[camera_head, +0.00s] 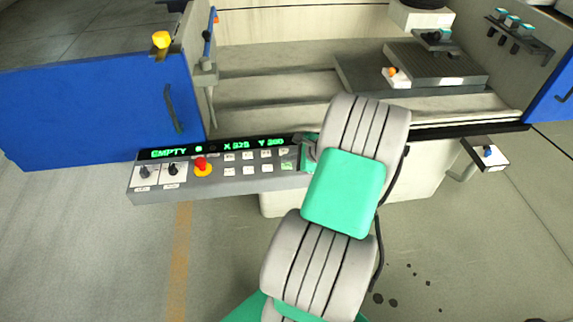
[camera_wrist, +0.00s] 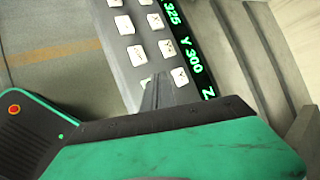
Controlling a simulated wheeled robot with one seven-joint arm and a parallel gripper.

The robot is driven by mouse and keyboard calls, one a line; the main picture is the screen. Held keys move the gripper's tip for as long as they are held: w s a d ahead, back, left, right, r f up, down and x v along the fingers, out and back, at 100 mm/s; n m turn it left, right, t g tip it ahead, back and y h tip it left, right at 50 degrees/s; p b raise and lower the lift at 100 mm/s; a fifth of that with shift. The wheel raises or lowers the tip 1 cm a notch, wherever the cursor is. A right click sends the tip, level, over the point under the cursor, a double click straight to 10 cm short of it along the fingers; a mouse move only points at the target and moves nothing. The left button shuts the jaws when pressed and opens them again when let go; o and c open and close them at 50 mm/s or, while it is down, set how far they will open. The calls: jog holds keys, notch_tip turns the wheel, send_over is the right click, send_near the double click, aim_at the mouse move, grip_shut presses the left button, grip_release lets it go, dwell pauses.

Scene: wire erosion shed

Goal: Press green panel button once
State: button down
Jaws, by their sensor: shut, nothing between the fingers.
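The grey control panel (camera_head: 225,184) runs along the front of the machine, with a lit display strip (camera_head: 219,146) and rows of small white buttons. A small green button (camera_head: 287,165) shows at the right end of the lower row in the head view, close to my gripper. My gripper (camera_head: 302,146) is over the panel's right end, partly hidden by my wrist. In the wrist view my shut, empty fingers (camera_wrist: 156,92) point at the button rows and cover part of the panel (camera_wrist: 115,45). I cannot tell whether they touch a button.
A red mushroom button (camera_head: 201,165) on a yellow base and two black knobs (camera_head: 172,169) are on the panel's left part. The blue door (camera_head: 95,105) stands to the left. The machine bed (camera_head: 410,70) lies behind the panel.

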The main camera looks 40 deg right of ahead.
aim_at(289, 167)
notch_tip(289, 167, up, 5)
jog(key=p, duration=0.4)
dwell(0.5)
